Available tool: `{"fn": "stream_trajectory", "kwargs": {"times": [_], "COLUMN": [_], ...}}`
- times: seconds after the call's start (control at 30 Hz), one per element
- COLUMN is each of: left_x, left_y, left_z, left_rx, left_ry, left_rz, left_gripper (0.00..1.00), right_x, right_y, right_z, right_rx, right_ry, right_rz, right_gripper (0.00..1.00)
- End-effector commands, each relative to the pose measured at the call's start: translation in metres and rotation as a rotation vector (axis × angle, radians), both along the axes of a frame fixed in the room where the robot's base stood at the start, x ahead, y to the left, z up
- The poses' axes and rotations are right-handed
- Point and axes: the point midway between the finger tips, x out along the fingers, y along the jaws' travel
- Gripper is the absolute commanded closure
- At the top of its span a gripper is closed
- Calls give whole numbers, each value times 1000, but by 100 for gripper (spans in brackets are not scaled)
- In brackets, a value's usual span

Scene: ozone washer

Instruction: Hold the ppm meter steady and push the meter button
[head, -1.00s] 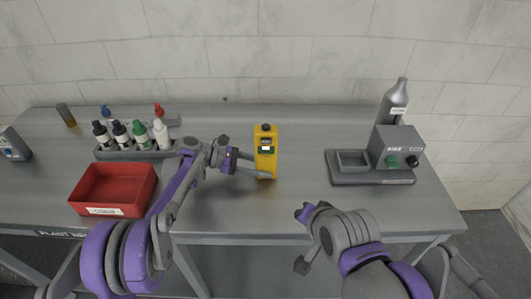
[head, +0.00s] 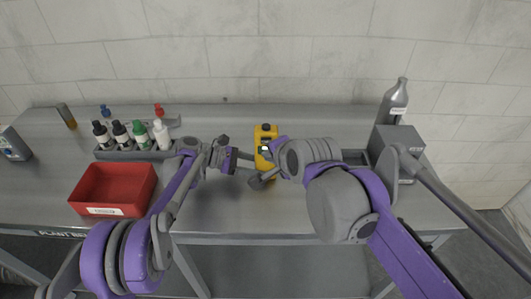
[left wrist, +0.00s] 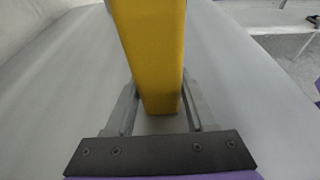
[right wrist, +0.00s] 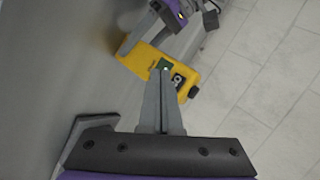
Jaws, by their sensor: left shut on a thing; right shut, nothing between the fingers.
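The yellow ppm meter (head: 265,133) stands upright on the grey table in the head view, its lower part partly hidden by my right gripper. My left gripper (head: 250,170) is shut on the meter from the left; the left wrist view shows its fingers on either side of the yellow body (left wrist: 150,50). My right gripper (right wrist: 163,72) is shut and empty, its fingertips at the front face of the meter (right wrist: 142,58), by the small green screen (right wrist: 165,64). A round black-and-silver part (right wrist: 179,80) shows beside the tips. I cannot tell whether the tips touch the meter.
A red bin (head: 110,190) and a rack of several dropper bottles (head: 140,134) stand on the left. A grey device (head: 395,140) and a grey bottle (head: 397,97) stand on the right, the device partly behind my right arm. The table behind the meter is clear.

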Motion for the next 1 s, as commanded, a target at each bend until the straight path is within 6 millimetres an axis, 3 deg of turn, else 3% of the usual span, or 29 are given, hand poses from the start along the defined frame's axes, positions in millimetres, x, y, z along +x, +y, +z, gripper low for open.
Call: {"fn": "stream_trajectory", "kwargs": {"times": [0.3, 1.0], "left_x": [0, 0], "left_y": [0, 0], "left_z": [0, 0], "left_rx": [1, 1], "left_ry": [0, 0], "left_rz": [1, 0], "left_gripper": [76, 76], "right_x": [22, 23], "right_y": [0, 0], "right_z": [0, 0], "right_rx": [-1, -1], "right_ry": [0, 0], "right_rz": [1, 1], "right_gripper": [100, 100]}}
